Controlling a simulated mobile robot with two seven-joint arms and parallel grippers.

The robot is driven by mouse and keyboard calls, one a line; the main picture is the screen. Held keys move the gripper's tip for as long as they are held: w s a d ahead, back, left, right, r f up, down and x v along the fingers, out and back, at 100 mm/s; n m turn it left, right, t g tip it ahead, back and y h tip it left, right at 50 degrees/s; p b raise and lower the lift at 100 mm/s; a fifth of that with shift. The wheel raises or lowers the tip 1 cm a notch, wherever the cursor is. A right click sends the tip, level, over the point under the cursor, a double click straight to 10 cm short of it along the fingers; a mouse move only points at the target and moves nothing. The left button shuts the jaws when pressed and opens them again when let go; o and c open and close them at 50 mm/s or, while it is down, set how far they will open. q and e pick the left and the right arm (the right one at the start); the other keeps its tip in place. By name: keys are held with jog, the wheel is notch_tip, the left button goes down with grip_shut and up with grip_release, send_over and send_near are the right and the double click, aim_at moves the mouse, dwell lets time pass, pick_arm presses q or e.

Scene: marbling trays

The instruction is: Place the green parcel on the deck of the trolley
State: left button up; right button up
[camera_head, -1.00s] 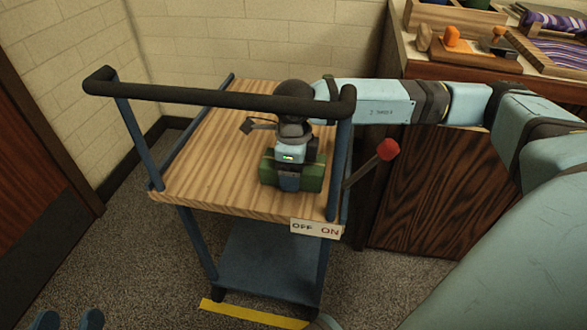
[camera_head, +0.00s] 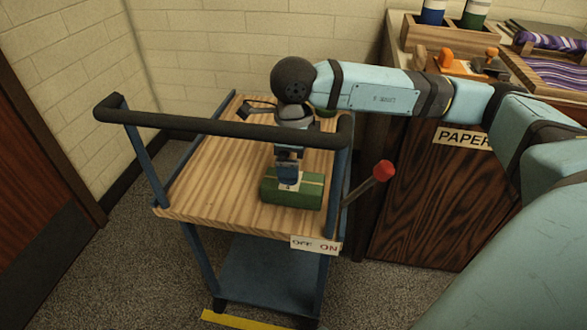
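My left gripper is out of view.
The trolley's black handle (camera_head: 220,129) crosses in front of my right wrist. A wooden cabinet (camera_head: 425,210) stands at right. The deck's left part is clear.

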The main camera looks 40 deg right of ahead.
jog(key=shift+r+p, duration=0.3)
jog(key=shift+r, duration=1.45)
